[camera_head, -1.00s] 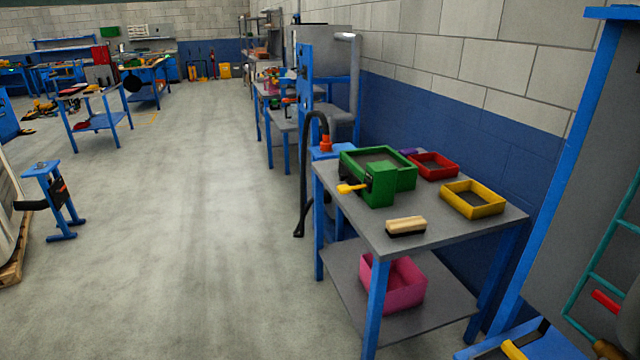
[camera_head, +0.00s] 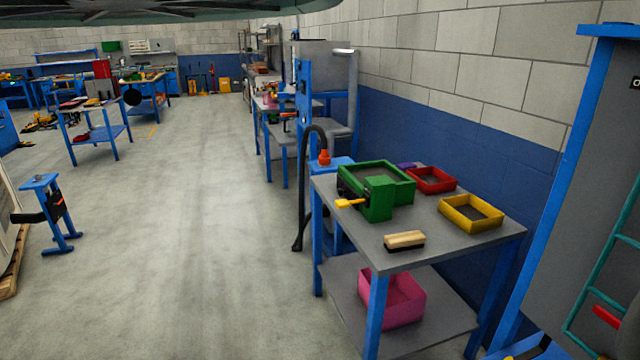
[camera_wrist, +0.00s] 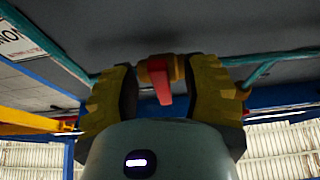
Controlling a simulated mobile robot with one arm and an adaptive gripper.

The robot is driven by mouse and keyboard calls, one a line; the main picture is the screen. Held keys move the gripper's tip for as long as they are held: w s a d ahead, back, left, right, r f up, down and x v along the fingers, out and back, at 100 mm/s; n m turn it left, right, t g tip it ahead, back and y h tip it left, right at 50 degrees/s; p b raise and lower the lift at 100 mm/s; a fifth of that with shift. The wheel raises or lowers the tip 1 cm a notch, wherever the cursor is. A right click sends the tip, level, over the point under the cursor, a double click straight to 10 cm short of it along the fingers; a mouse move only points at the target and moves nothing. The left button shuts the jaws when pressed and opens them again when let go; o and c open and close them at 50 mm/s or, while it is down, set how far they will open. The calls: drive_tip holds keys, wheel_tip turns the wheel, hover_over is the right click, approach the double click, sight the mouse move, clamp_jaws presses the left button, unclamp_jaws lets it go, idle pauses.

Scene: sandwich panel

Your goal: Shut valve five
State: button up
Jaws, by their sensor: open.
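A grey panel (camera_head: 590,170) with a blue frame stands at the right edge of the head view, with teal pipes (camera_head: 601,291) on it. A red valve handle (camera_head: 606,316) shows low on it; its number cannot be read. In the wrist view my gripper (camera_wrist: 160,76) has its two yellow-and-black fingers spread wide. A valve's red lever (camera_wrist: 162,82) shows between the fingers, with a brass-coloured body behind it on a teal pipe (camera_wrist: 265,72). Contact with the fingers is not clear. Whether this is valve five cannot be told.
A grey-topped table (camera_head: 352,222) with a green box (camera_head: 401,198), red tray (camera_head: 433,187), yellow tray (camera_head: 473,220) and brush (camera_head: 405,240) stands left of the panel. A pink bin (camera_head: 395,303) is on its lower shelf. The floor (camera_head: 200,240) to the left is open.

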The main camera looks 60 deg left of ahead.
drive_tip(key=v, duration=1.1)
drive_tip(key=shift+s, duration=0.25)
